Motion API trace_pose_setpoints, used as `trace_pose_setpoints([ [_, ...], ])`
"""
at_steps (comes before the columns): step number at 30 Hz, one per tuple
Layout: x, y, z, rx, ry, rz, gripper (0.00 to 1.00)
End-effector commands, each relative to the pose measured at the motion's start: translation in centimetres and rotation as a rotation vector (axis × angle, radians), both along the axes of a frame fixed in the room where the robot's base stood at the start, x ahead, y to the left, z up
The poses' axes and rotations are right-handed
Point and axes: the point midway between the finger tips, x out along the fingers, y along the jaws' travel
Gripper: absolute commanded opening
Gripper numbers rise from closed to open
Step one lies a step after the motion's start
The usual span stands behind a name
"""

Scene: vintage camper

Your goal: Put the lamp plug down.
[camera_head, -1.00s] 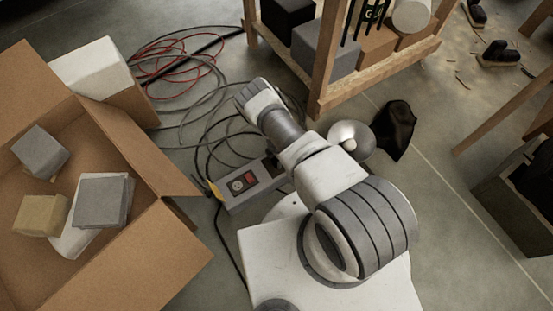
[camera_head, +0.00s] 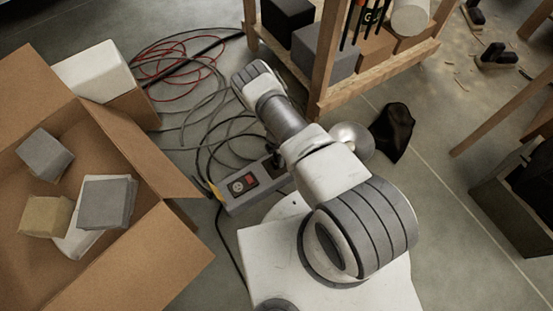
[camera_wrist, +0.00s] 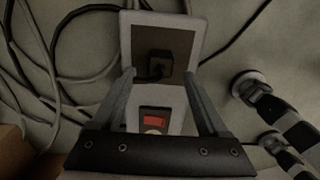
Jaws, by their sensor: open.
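In the wrist view a black plug (camera_wrist: 154,66) with a cord sits on the dark panel of a grey power box (camera_wrist: 134,30). I cannot tell whether it is inserted or only resting there. My gripper (camera_wrist: 159,77) is open, with one finger on each side of the plug's line and a gap to each side of it. The box has a red switch (camera_wrist: 154,122) below, between the fingers. In the head view the box (camera_head: 232,206) lies on the floor left of my arm; my gripper is hidden there behind the arm.
Red and grey cables (camera_head: 168,52) lie coiled behind the box. An open cardboard box (camera_head: 150,255) with blocks stands at left. A wooden shelf (camera_head: 318,75) stands behind, with a silver dome lamp (camera_head: 357,136) and a dark cloth (camera_head: 393,130) before it.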

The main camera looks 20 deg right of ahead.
Motion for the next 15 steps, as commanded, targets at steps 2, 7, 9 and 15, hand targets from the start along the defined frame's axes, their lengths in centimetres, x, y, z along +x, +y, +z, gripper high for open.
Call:
trace_pose_setpoints([
  [2, 0.1, 0.0, 2.7, 0.000, -0.001, -0.001, 0.77],
  [7, 0.0, 0.0, 5.8, 0.000, 0.000, 0.000, 0.77],
  [9, 0.0, 0.0, 6.6, 0.000, 0.001, -0.002, 0.77],
  [15, 0.5, 0.0, 8.3, 0.000, -0.012, -0.011, 0.77],
])
